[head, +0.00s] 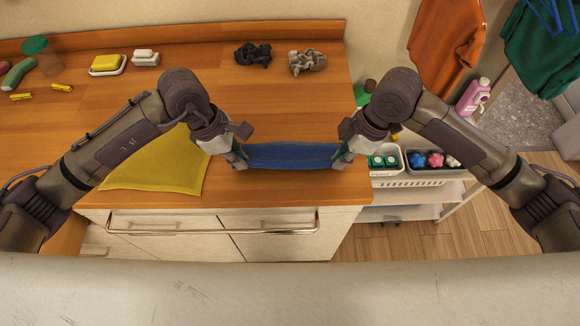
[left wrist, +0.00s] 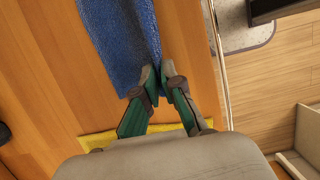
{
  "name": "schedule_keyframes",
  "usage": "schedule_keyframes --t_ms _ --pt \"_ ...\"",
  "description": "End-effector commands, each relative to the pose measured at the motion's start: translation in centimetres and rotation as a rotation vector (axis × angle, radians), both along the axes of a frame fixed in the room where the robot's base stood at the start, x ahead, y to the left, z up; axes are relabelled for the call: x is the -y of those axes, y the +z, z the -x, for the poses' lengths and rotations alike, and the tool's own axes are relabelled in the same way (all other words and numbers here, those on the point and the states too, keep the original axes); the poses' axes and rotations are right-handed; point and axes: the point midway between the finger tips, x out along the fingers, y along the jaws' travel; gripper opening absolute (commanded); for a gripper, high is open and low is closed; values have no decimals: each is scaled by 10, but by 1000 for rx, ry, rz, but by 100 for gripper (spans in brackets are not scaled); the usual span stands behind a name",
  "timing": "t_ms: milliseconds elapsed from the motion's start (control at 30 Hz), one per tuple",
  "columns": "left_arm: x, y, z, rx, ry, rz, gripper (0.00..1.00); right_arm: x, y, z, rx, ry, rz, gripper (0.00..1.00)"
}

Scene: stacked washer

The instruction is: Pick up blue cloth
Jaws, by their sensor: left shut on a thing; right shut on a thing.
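The blue cloth (head: 290,156) is stretched between my two grippers near the front edge of the wooden counter in the head view. My left gripper (head: 240,160) is shut on its left end, and my right gripper (head: 338,158) is shut on its right end. In the left wrist view the cloth (left wrist: 118,40) runs away from the green fingertips of my left gripper (left wrist: 158,85), which pinch its near corner. I cannot tell whether the cloth's underside touches the counter.
A yellow cloth (head: 155,165) lies flat on the counter (head: 110,80), left of the blue cloth. Dark (head: 253,54) and grey (head: 306,62) crumpled pieces lie at the back. A yellow sponge (head: 106,63) sits on a dish at the back left. A cart with bins (head: 430,181) stands right of the counter.

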Motion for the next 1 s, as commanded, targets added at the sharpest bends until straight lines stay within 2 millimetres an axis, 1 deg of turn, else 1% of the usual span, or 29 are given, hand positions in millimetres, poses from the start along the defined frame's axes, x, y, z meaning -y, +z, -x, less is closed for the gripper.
schedule_keyframes --t_ms 233,367,467,600,667,800,1000 --pt "0 2 -1 2 0 -5 0 0 2 -1 2 0 5 0" --pt "3 14 -1 3 -3 -52 0 -4 14 -1 2 4 51 0" --pt "6 31 -1 5 -6 -135 0 -7 31 -1 5 6 134 0" --pt "11 59 -2 8 -5 -299 0 -12 59 -1 7 5 297 0" --pt "8 69 -1 5 1 -307 0 -8 68 -1 3 -1 306 0" --pt "8 93 -1 3 1 -303 0 -9 93 0 2 0 302 0" --pt "9 119 -1 3 1 -301 0 -9 118 0 1 0 301 0"
